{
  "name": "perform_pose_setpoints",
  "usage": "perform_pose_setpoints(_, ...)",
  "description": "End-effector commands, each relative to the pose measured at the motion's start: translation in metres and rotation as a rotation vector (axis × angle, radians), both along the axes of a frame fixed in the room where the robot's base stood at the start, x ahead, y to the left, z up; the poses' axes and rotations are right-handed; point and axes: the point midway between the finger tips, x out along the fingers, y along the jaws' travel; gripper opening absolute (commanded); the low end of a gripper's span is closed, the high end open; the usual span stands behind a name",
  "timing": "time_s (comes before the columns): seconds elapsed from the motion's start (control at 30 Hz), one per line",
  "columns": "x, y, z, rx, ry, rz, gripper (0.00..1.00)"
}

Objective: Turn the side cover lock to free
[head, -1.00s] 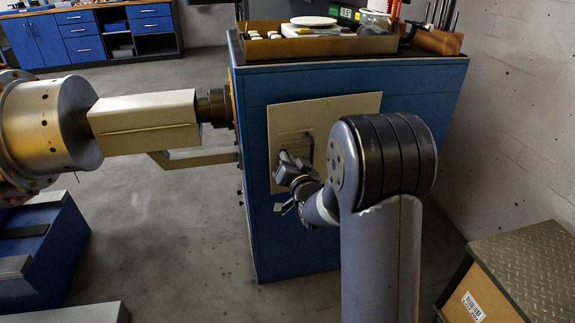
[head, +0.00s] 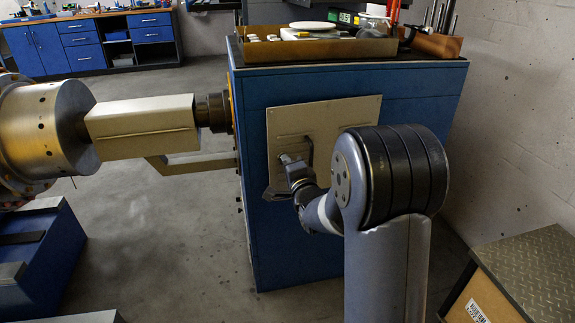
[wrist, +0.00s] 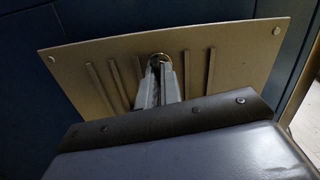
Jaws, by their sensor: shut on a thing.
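The side cover (head: 350,113) is a beige plate on the blue cabinet's side, and it also fills the upper part of the wrist view (wrist: 235,50). My gripper (head: 286,159) is at the cover's left part in the head view. In the wrist view, my gripper (wrist: 160,70) has its two fingers close together on the side cover lock (wrist: 160,56), of which only a round metal rim shows above the fingertips. The fingers hide the rest of the lock, so I cannot read its position.
A handle (head: 308,150) stands on the cover just right of my gripper. The blue cabinet (head: 400,100) carries a tray (head: 325,49) of parts on top. A machine shaft with a beige housing (head: 140,130) is at left. A box (head: 530,270) stands at lower right.

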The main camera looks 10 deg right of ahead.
Motion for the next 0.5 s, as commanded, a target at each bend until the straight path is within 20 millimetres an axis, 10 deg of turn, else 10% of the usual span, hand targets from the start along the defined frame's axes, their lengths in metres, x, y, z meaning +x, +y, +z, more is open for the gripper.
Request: perform_pose_setpoints(0.5,0.0002,-0.0005,-0.0006,0.177,0.018,-0.001,0.00)
